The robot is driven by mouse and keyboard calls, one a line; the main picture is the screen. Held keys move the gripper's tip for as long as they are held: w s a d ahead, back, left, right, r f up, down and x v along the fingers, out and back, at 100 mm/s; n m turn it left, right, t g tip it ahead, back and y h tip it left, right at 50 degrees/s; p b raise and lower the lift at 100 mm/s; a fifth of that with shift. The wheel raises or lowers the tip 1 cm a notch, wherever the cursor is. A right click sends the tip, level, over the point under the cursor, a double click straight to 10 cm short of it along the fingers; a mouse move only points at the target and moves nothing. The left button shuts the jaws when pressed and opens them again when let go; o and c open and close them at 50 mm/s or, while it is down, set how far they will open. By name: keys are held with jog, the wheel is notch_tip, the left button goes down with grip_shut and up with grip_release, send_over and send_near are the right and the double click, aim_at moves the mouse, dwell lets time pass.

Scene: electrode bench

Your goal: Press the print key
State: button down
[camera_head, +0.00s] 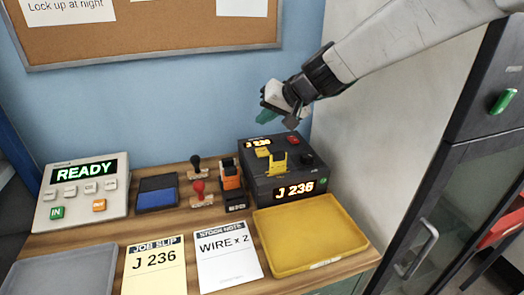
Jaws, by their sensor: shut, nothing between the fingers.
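A black printer-like box (270,187) stands at the back right of the bench. Its front display reads J 236, and its top bears a small lit display, a yellow part and a red button (293,140). A pale console (82,210) at the left has a screen reading READY, a row of grey keys, a green IN key (57,213) and an orange key (99,205). The small key labels are too small to read, so I cannot tell which is the print key. My gripper (268,115) is shut and empty, above the black box and apart from it.
Between the devices lie a blue ink pad (157,197), a red-handled stamp (199,194), a black-handled stamp (196,168) and an orange stamp (230,174). A yellow tray (330,256), a job slip (155,266), a wire note (227,258) and a grey tray (65,270) lie in front.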

aim_at(265, 152)
jog(key=shift+f, duration=3.3)
jog(key=shift+f, duration=0.4)
jog(key=shift+f, duration=0.4)
jog(key=shift+r, duration=0.85)
jog(key=shift+r, duration=0.1)
jog(key=shift+r, duration=2.4)
